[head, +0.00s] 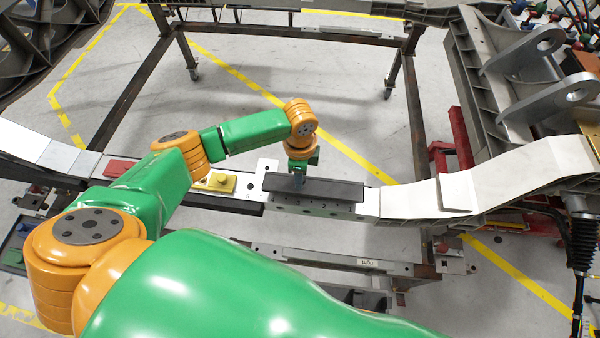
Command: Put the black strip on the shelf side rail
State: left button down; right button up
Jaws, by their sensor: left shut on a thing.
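The black strip (335,188) is a long, thin dark bar. It lies along the top of the grey side rail (345,210) in the middle of the head view, or just above it; I cannot tell if it touches. My left gripper (298,178) reaches down from above and is shut on the strip near its left end. The fingertips are small and partly hidden against the strip. My right gripper is not in view.
A yellow block (222,182) and a red plate (122,168) sit on the rail to the left. A white curved beam (490,185) continues to the right. A metal bracket with lugs (530,60) stands at upper right. The floor behind the rail is open inside the frame.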

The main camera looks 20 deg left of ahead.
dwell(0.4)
pick_arm(q)
jog(key=shift+r+p, duration=0.1)
jog(key=shift+p, duration=0.5)
jog(key=shift+f, duration=0.2)
jog(key=shift+f+b, duration=1.1)
jog(key=shift+f, duration=0.2)
